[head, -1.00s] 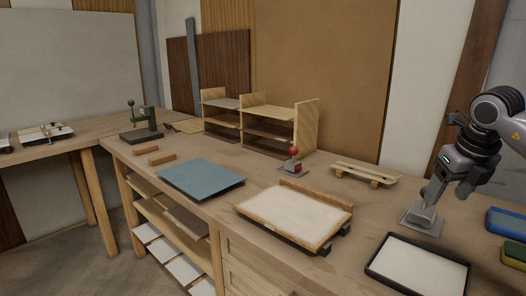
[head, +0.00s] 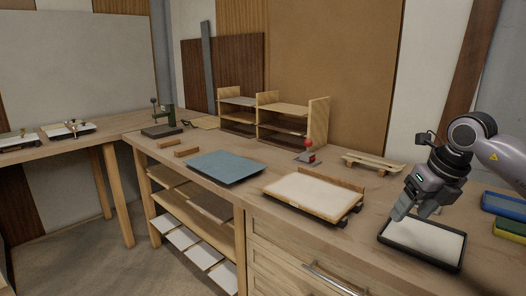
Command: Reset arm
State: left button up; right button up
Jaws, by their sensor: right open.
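My right arm comes in from the right side of the head view. Its gripper (head: 398,213) hangs pointing down over the left part of a black-rimmed white tray (head: 462,236). I see nothing held in it. Whether the fingertips touch the tray cannot be told. A metal-plated object stands behind the gripper and is mostly hidden by it. My left gripper is not in view.
A wooden-framed pale board (head: 312,195) lies left of the tray. A blue-grey sheet (head: 225,167), a red-knobbed device (head: 308,153), a wooden rack (head: 361,164) and a shelf unit (head: 290,124) stand on the bench. Blue (head: 505,204) and yellow-green blocks lie at right.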

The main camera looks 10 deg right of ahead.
jog(key=s+a+f+m+t+y, duration=0.1)
jog(key=s+a+f+m+y, duration=0.15)
jog(key=a+y, duration=0.55)
jog(key=s+a+f+m+t+y, duration=0.1)
jog(key=a+f+y, duration=0.2)
jog(key=a, duration=0.8)
jog(key=s+a+f+m+y, duration=0.25)
jog(key=a+y, duration=0.35)
jog(key=a, duration=0.4)
jog(key=s+d+f+m+t+h, duration=0.2)
jog(key=d+f+m+t+h, duration=0.35)
jog(key=m, duration=0.45)
jog(key=s+d+f+m+t+h, duration=0.1)
jog(key=d+f+m+t+h, duration=0.1)
jog(key=f+m+t+h, duration=0.6)
jog(key=s+d+f+m+g+h, duration=0.2)
jog(key=s+d+f+m+g, duration=0.1)
jog(key=s+f+m+g, duration=0.6)
jog(key=s+f+m, duration=0.1)
jog(key=s+f, duration=0.3)
jog(key=f, duration=0.1)
jog(key=shift+s+d+f+h, duration=0.15)
jog(key=shift+s+d+h, duration=0.1)
jog(key=shift+h, duration=0.1)
